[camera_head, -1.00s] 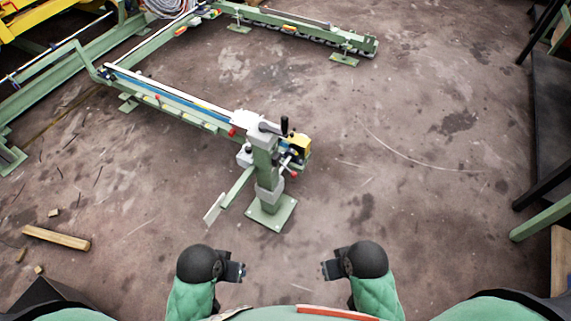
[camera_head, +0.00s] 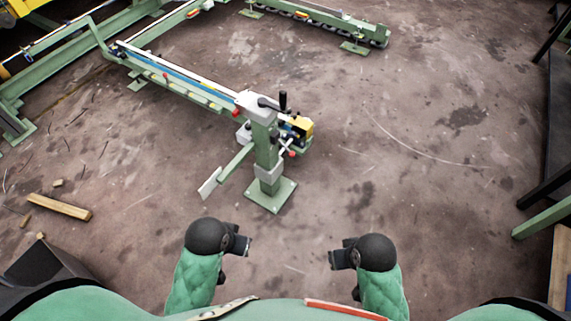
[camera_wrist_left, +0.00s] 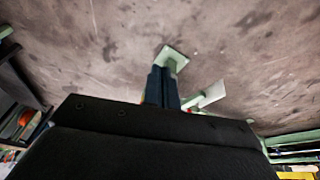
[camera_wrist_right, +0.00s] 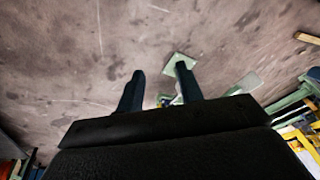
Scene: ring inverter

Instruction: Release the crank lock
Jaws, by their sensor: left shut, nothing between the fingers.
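A green post (camera_head: 266,150) stands on a square base plate (camera_head: 271,196) ahead of me, at the end of a long rail. A black crank handle (camera_head: 283,102) sticks up from the post's light grey head. Red knobs and a yellow block (camera_head: 302,126) sit around the head. I cannot tell which part is the crank lock. My left gripper (camera_head: 247,246) is shut and empty, short of the post; its fingers are together in the left wrist view (camera_wrist_left: 161,86). My right gripper (camera_head: 332,259) is open and empty, also short of the post; its fingers are apart in the right wrist view (camera_wrist_right: 159,72).
The rail (camera_head: 180,75) runs from the post to the back left. Another green rail (camera_head: 320,20) lies at the back. A wooden block (camera_head: 58,206) lies on the left floor. A dark bench edge (camera_head: 548,130) stands at the right. The floor right of the post is clear.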

